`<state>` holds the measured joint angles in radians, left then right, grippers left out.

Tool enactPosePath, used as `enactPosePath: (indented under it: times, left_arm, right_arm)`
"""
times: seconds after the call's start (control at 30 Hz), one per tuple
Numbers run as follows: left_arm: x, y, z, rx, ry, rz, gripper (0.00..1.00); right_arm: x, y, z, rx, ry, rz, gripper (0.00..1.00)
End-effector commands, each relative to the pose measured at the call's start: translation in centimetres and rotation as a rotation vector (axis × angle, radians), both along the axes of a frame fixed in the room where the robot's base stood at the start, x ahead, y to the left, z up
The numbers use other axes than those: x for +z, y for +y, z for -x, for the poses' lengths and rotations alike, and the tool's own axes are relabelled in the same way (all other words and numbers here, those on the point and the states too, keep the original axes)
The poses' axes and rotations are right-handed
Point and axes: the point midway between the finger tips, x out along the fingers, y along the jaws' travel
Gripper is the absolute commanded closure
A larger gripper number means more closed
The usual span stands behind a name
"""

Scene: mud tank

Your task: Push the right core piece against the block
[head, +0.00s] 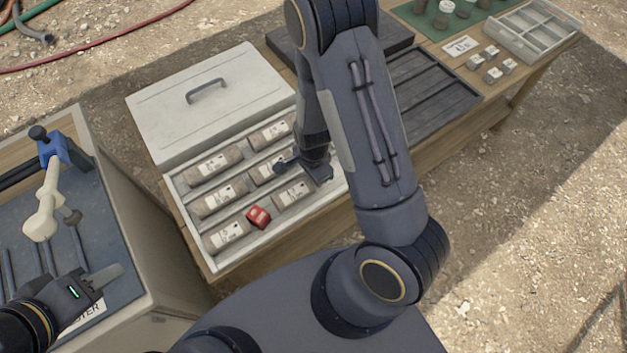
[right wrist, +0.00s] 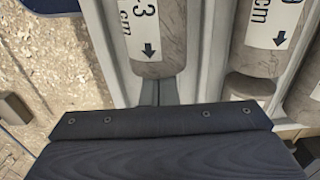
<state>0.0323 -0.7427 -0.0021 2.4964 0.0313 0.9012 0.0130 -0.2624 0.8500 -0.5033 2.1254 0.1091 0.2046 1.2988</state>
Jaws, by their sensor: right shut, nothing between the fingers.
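The red block (head: 258,216) sits in the front channel of the core box (head: 222,265). The left core piece (head: 227,235) lies on its left. The right core piece (head: 291,194), with a white label, lies close on its right; I cannot tell whether they touch. My right gripper (head: 320,176) is low over the right end of the front channel. In the right wrist view its shut, empty fingertips (right wrist: 158,92) are in the channel by the end of the right core piece (right wrist: 155,45); contact is unclear. My left gripper (head: 104,277) is over the left bench, its opening unclear.
More core pieces (head: 213,163) lie in the other channels, behind thin dividers. The box's grey lid (head: 205,105) with a handle lies behind. A dark grooved tray (head: 435,90) stands to the right. A blue and cream tool (head: 48,190) stands on the left bench.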

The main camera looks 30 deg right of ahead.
Motion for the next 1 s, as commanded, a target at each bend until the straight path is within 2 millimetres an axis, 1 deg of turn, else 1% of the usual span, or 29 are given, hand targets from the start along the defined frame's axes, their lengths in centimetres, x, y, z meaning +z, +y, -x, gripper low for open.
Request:
enactPosePath:
  times: [0.5, 0.73, 1.0]
  left_arm:
    - [0.3, 0.0, 0.0, 0.0, 0.0, 0.0, 0.64]
    - [0.5, 0.0, 0.0, 0.0, 0.0, 0.0, 0.64]
    - [1.3, 0.0, 0.0, 0.0, 0.0, 0.0, 0.64]
  right_arm:
    - [0.0, 2.4, 0.2, 0.003, 0.0, 0.0, 1.0]
    - [0.4, 1.9, 0.1, -0.001, -0.001, 0.0, 1.0]
    - [1.6, 0.1, 0.0, -0.002, -0.001, 0.0, 1.0]
